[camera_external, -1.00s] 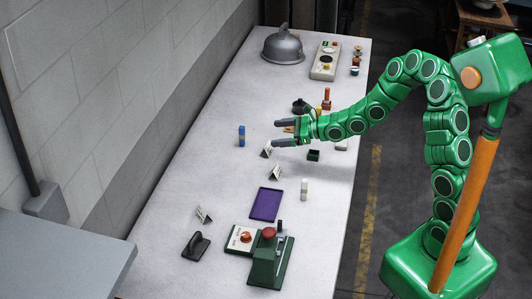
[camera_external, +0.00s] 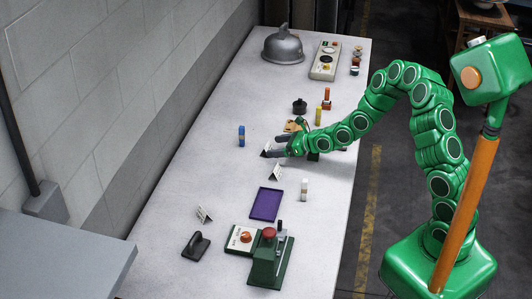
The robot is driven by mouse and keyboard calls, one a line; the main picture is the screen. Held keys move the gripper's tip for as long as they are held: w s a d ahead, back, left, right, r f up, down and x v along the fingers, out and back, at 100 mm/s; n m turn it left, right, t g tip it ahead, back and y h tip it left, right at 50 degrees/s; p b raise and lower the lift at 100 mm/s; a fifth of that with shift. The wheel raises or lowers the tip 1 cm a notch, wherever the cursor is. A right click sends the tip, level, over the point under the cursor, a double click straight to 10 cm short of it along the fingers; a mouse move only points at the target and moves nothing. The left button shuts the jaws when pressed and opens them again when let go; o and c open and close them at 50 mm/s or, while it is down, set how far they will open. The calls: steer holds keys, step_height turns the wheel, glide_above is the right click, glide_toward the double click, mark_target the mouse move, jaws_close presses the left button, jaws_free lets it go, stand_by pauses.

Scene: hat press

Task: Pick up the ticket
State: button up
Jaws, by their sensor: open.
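Small white folded cards stand on the long pale table (camera_external: 330,185), and one of them may be the ticket; I cannot read any print on them. One card (camera_external: 266,149) stands at my fingertips, partly hidden by the lower dark finger. A second card (camera_external: 277,171) stands just below it in the picture, and a third card (camera_external: 204,214) stands near the front left. My gripper (camera_external: 276,146) is open, low over the table, its fingers pointing left towards the first card. I cannot tell whether a finger touches that card.
A blue cylinder (camera_external: 241,136) stands left of my gripper. A purple tray (camera_external: 266,204) and a white cylinder (camera_external: 304,190) are in front. A green press (camera_external: 266,261) and a black handled tool (camera_external: 196,246) stand at the near end. A grey dome (camera_external: 283,47) is far back.

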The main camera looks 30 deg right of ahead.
mark_target(268, 147)
steer(key=shift+x, duration=2.15)
steer(key=shift+a+r, duration=0.1)
steer(key=shift+r, duration=0.1)
steer(key=c, duration=1)
